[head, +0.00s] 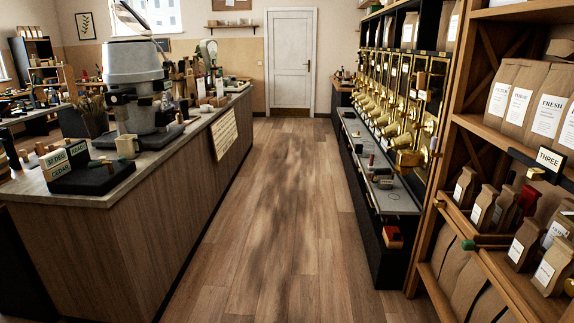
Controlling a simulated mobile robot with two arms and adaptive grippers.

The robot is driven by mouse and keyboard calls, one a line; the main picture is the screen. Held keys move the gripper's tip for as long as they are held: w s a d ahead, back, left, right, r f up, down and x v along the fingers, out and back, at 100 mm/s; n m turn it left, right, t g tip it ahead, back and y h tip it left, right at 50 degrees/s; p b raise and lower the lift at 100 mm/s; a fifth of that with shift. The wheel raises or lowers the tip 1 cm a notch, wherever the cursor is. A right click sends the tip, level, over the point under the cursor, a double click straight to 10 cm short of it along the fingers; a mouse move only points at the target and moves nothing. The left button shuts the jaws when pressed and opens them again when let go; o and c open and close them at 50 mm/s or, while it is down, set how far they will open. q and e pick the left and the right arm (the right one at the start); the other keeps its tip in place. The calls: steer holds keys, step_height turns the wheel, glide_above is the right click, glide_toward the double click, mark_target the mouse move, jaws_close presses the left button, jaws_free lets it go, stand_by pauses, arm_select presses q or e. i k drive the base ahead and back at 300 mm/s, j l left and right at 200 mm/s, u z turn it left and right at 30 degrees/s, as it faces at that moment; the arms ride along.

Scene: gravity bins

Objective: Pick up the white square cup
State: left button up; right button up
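A small pale cream cup (127,146) with squarish sides stands upright on the left counter (150,160), just in front of the grey machine (133,75). It is the only thing I can make out that resembles a white square cup, and its exact shape is hard to tell at this size. Neither of my grippers is in view.
A black block with small signs (80,170) sits at the counter's near end. Brass dispensers (400,100) line the right wall above a grey ledge (375,165). Shelves of paper bags (523,95) stand at near right. The wooden aisle floor (285,210) is clear to a white door (291,62).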

mark_target(204, 109)
steer(key=i, duration=2)
steer(key=i+u, duration=0.15)
steer(key=i, duration=0.5)
steer(key=i+l+u, duration=0.15)
steer(key=i, duration=0.5)
steer(key=i+l+u, duration=0.15)
steer(key=i, duration=0.5)
